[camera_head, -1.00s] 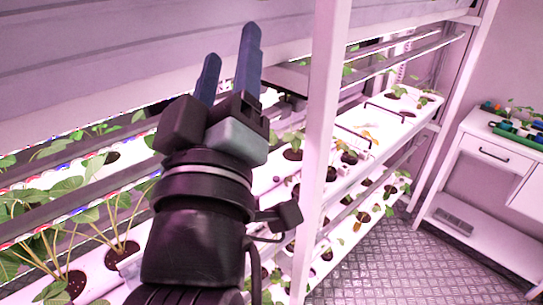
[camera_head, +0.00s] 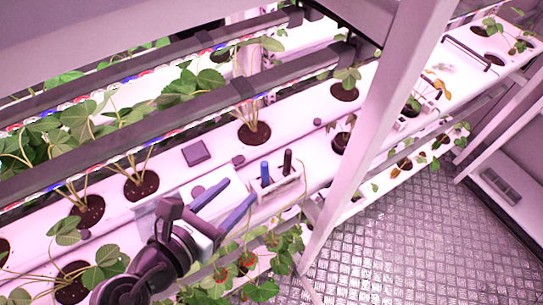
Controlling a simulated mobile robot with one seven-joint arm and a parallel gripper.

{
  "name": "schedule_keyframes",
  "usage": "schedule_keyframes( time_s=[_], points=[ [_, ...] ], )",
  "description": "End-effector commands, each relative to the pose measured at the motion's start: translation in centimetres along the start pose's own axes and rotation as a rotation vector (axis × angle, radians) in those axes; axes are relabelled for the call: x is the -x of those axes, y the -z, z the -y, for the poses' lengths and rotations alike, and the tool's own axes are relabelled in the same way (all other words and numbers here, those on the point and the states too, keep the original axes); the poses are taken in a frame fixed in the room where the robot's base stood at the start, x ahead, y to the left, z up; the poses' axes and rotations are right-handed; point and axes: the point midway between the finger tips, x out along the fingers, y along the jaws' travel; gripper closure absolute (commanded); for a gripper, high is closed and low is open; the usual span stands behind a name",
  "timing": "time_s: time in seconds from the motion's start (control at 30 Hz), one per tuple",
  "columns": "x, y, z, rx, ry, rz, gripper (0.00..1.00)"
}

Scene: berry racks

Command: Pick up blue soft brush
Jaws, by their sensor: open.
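A small upright blue item (camera_head: 265,171), which looks like the blue brush handle, stands in a white holder (camera_head: 289,188) on the white rack shelf. A dark upright item (camera_head: 287,161) stands beside it in the same holder. The lower part of the blue item is hidden inside the holder. My gripper (camera_head: 240,190) is open and empty. Its two blue fingers point up and right, with their tips a little left of the holder. I cannot tell its height above the shelf.
A white rack post (camera_head: 372,120) rises just right of the holder. Potted plants (camera_head: 254,132) line the shelf, and a strawberry plant (camera_head: 248,262) hangs below. Dark rails (camera_head: 150,128) run behind. The metal floor (camera_head: 420,240) is clear at right.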

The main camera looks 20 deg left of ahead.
Motion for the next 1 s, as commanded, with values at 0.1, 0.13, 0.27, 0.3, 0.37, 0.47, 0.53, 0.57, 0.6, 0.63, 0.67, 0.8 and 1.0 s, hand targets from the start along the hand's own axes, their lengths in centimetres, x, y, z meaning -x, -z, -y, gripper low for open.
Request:
schedule_keyframes(
  time_s=[0.1,0.13,0.27,0.3,0.37,0.47,0.53,0.57,0.6,0.63,0.67,0.8,1.0],
  points=[
    [-2.2,-0.2,0.2,-0.002,0.006,-0.001,0.43],
    [-2.8,-0.2,0.1,-0.002,0.004,0.001,0.43],
    [-5.1,-0.3,0.1,-0.005,0.003,0.000,0.43],
    [-5.7,-0.2,0.1,-0.004,0.003,0.000,0.43],
    [-6.3,-0.2,0.0,-0.004,0.002,0.000,0.43],
    [-6.9,-0.2,0.0,-0.006,0.001,0.000,0.43],
    [-7.3,-0.2,0.0,-0.006,0.001,0.000,0.43],
    [-7.6,-0.3,0.0,-0.006,0.001,0.000,0.43],
    [-8.1,-0.4,0.0,-0.005,0.002,0.000,0.43],
    [-8.5,-0.4,0.0,-0.005,0.003,-0.001,0.43],
    [-8.9,-0.5,0.0,-0.005,0.002,0.000,0.43],
    [-10.9,-0.5,-0.1,-0.006,0.002,0.000,0.43],
    [-12.2,-0.3,-0.1,-0.007,0.000,0.000,0.43]
  ],
)
